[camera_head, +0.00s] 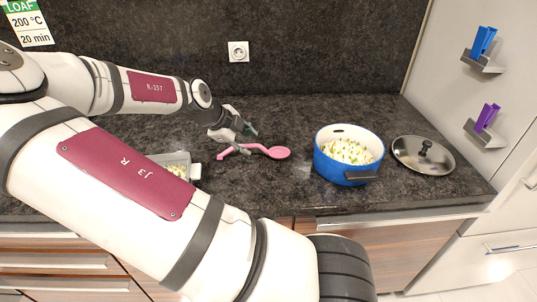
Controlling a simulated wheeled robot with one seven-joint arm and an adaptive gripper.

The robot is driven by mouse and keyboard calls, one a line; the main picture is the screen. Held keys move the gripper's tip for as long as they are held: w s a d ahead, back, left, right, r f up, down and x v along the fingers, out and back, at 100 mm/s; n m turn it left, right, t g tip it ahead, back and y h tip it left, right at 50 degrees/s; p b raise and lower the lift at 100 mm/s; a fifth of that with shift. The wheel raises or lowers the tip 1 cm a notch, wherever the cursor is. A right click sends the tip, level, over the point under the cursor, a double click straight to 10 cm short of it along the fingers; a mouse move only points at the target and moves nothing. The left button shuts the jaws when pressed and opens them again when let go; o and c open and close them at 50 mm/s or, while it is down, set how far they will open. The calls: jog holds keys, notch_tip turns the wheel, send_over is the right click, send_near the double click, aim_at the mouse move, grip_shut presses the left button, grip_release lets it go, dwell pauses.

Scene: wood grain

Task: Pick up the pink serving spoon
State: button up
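The pink serving spoon (279,153) lies on the dark countertop in the middle of the view. Its bowl points right and its handle runs left under my gripper. My gripper (247,140) is just above and at the handle, with its fingers apart. Part of the handle is hidden behind a finger. I cannot tell whether the fingers touch it.
A blue pot (336,172) with pale chopped food stands right of the spoon. A glass lid (412,158) lies farther right. A light tray (195,172) with similar food is at left, partly behind my arm. A dark wall with a socket (238,51) rises behind.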

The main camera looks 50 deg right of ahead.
aim_at(252, 146)
jog(key=x, duration=0.5)
jog(key=shift+d, duration=0.1)
grip_shut()
